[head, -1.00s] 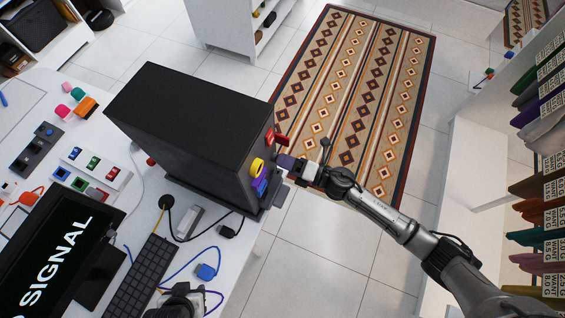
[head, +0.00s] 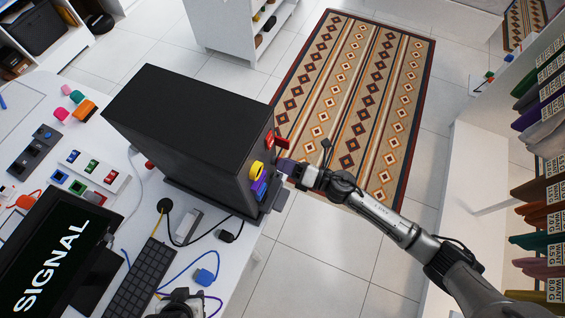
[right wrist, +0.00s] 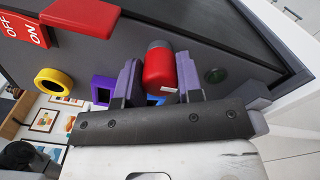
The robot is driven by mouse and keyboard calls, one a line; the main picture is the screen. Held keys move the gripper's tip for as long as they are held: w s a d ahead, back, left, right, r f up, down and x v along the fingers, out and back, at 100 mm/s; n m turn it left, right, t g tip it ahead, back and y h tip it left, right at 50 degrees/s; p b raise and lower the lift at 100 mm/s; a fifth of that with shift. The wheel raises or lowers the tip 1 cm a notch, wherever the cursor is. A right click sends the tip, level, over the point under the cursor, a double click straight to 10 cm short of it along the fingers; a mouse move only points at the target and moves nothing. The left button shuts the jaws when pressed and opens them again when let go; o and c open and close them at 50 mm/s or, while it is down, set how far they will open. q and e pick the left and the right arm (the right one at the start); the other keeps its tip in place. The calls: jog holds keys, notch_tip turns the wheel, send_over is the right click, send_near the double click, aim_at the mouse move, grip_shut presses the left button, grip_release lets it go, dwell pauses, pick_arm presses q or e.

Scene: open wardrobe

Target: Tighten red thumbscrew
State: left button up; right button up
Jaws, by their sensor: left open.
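The red thumbscrew (right wrist: 160,70) sticks out of the dark panel of the black computer case (head: 170,120). In the right wrist view it sits between the two purple fingers of my right gripper (right wrist: 159,82), which lie against its sides. In the head view, my right gripper (head: 281,166) is at the case's right-hand face and hides the thumbscrew. My left gripper (head: 183,303) shows only partly at the bottom edge, over the desk, open and apart from the case.
A red ON/OFF switch (right wrist: 20,27), a yellow ring (right wrist: 54,81) and purple and blue parts are on the same panel. A keyboard (head: 142,279), cables and a monitor (head: 62,250) crowd the white desk. The floor around the patterned rug (head: 350,105) is clear.

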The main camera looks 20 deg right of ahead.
jog(key=c, duration=0.5)
jog(key=m+p, duration=0.2)
jog(key=m, duration=0.1)
jog(key=shift+r, duration=0.1)
jog(key=m+p, duration=0.2)
jog(key=m, duration=0.2)
jog(key=m+p, duration=0.2)
jog(key=m, duration=0.2)
jog(key=m+p, duration=0.1)
jog(key=m, duration=0.1)
jog(key=shift+m+p, duration=0.35)
jog(key=shift+m, duration=0.05)
jog(key=m+p, duration=0.1)
jog(key=m, duration=0.2)
jog(key=shift+m, duration=0.3)
